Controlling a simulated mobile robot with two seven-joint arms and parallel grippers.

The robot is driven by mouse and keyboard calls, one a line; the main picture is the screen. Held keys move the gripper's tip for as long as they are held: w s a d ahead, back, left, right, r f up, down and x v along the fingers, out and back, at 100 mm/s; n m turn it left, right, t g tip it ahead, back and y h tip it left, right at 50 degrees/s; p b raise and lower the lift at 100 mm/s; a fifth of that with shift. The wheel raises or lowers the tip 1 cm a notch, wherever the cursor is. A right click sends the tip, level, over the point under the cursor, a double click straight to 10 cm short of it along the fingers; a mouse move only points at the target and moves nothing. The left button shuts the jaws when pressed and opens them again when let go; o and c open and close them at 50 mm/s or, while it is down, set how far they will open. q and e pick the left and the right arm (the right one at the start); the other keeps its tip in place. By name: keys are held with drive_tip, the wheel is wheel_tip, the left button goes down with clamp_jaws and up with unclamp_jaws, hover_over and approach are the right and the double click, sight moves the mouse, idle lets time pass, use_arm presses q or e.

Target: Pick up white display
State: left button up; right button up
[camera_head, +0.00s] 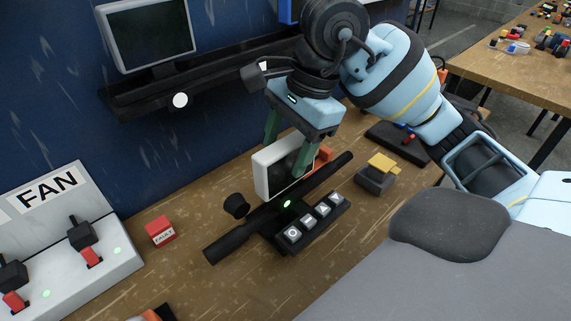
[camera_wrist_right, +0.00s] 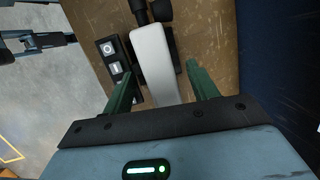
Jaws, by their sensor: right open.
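The white display (camera_head: 262,174) stands upright on a black handlebar-like tube above the wooden bench. Its white casing faces left and a dark panel shows on its right side. My right gripper (camera_head: 287,150) is open and comes down over the display from above, with one green finger on each side. In the right wrist view the display's white edge (camera_wrist_right: 155,62) lies between the two open fingers (camera_wrist_right: 162,90), with gaps visible on both sides. My left gripper cannot be made out in either view.
A black button panel (camera_head: 312,222) sits in front of the tube. A red block (camera_head: 160,231), a FAN switch box (camera_head: 95,250) and a yellow-topped block (camera_head: 380,168) are nearby. A dark shelf (camera_head: 210,75) with a monitor (camera_head: 148,35) is on the blue wall.

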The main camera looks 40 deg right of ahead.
drive_tip(key=shift+f, duration=0.25)
idle(0.4)
drive_tip(key=c, duration=1.2)
